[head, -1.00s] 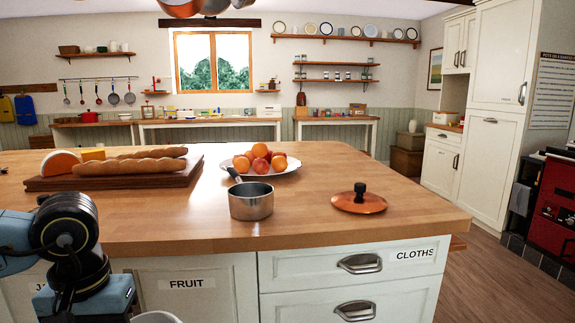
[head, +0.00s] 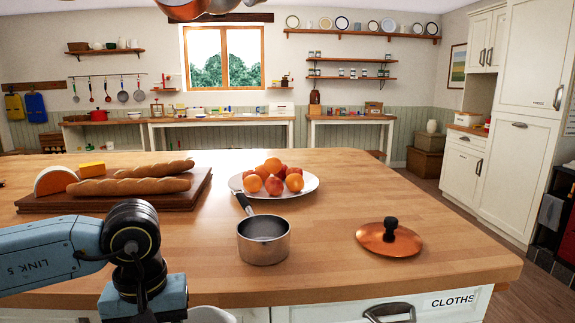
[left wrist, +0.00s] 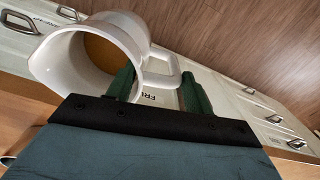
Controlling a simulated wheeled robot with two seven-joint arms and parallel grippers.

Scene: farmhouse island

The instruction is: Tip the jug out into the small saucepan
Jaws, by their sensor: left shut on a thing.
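The small steel saucepan (head: 264,242) stands upright near the island's front edge, its dark handle pointing back and left toward the fruit plate. Its inside looks empty. The white jug (left wrist: 75,62) fills the upper left of the left wrist view, its wide mouth facing the camera and something orange-brown inside. My left gripper (left wrist: 160,90) is shut on the jug's handle. In the head view only a sliver of the jug's white rim (head: 205,313) shows at the bottom, left of and below the saucepan. My right gripper is not in view.
A copper lid (head: 388,240) lies right of the saucepan. A white plate (head: 310,184) of oranges and other fruit is behind it. A board (head: 190,195) with two loaves and cheese is at the left. Bare wood lies between saucepan and lid.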

